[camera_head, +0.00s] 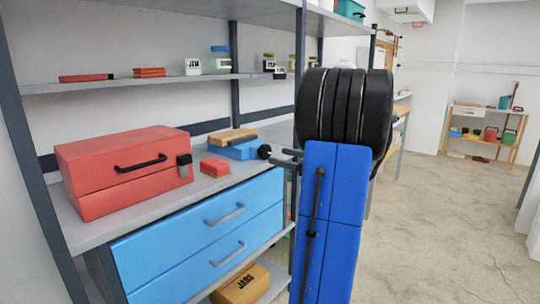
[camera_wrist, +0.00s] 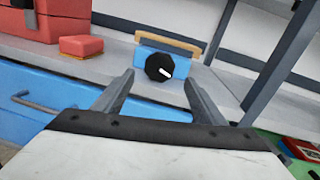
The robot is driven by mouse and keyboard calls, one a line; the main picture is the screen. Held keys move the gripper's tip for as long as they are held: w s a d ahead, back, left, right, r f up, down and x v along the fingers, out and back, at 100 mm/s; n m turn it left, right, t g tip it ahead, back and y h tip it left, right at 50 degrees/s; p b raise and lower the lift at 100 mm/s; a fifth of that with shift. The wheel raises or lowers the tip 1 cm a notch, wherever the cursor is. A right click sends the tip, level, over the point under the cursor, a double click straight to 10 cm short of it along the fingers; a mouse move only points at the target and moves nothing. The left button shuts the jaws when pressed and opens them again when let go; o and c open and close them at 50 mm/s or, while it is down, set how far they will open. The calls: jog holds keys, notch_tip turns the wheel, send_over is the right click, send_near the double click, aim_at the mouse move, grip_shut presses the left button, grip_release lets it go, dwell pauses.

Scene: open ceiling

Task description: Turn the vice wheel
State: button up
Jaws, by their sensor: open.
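The vice (camera_head: 238,150) is a blue block with a wooden jaw piece (camera_head: 232,135) on the grey workbench. In the wrist view the wheel (camera_wrist: 158,67) shows a white mark pointing toward the lower right, in front of the blue vice body (camera_wrist: 189,72). My gripper (camera_wrist: 159,82) is open and empty. Its two fingers appear on either side of the wheel in the wrist view, with the wheel ahead of them. In the head view the fingers (camera_head: 283,158) are just right of the wheel, apparently apart from it.
A large red toolbox (camera_head: 118,165) and a small red block (camera_head: 215,167) sit left of the vice. Blue drawers with grey handles (camera_head: 225,214) are below the bench. A dark shelf post (camera_head: 300,55) stands right of the vice. Open floor (camera_head: 445,220) lies to the right.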

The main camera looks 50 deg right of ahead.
aim_at(268, 153)
jog(key=shift+w+a, duration=0.2)
jog(key=shift+w, duration=0.8)
jog(key=shift+w+a, duration=0.15)
jog(key=shift+w, duration=0.8)
jog(key=shift+w+a, duration=0.2)
jog(key=shift+w, duration=0.8)
jog(key=shift+c, duration=0.4)
jog(key=c, duration=1)
